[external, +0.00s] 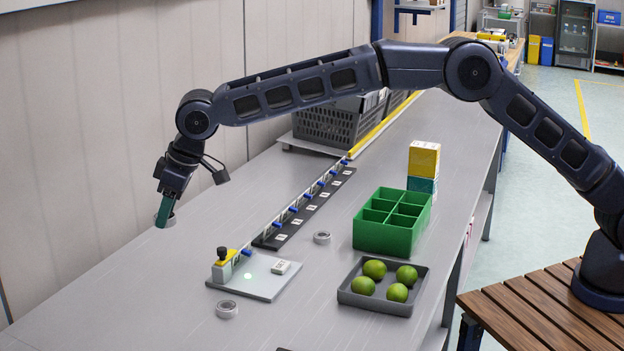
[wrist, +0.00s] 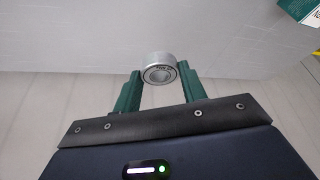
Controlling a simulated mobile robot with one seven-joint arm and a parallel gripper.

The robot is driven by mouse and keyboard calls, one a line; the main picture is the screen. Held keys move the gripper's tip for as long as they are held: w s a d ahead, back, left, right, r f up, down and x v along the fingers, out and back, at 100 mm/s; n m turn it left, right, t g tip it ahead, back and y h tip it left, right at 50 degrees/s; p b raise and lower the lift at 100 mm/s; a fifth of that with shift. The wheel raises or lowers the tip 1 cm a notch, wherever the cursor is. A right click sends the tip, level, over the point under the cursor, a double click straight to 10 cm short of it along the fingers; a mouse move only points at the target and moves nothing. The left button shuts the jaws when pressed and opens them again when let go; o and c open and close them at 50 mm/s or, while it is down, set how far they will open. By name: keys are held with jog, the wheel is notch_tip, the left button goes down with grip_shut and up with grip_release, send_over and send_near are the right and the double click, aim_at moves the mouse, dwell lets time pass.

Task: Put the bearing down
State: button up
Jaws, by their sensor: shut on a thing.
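My gripper (external: 165,212) is over the left side of the grey table, near the wall, with its green fingers pointing down. It is shut on a bearing, a silver metal ring (wrist: 159,68) that sits between the two fingertips in the wrist view. In the external view the held bearing is small and partly hidden by the fingers, and appears above the tabletop. Two more silver rings lie on the table: one (external: 227,309) in front of the grey fixture plate (external: 262,284), one (external: 322,238) left of the green bin.
A black rail with blue clips (external: 305,208) runs back along the table. A green divided bin (external: 385,240), a dark tray of limes (external: 376,305) and stacked yellow and teal boxes (external: 424,160) stand at right. The table around my gripper is clear.

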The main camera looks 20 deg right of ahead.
jog(key=w+d+m, duration=0.2)
jog(key=w+d, duration=0.9)
jog(key=m+t+h, duration=0.2)
jog(key=m, duration=0.3)
send_over(340, 218)
jog(key=s, duration=0.1)
jog(key=f, duration=2)
jog(key=shift+s+d, duration=0.1)
jog(key=shift+d, duration=0.2)
jog(key=shift+f, duration=0.15)
jog(key=o, duration=1)
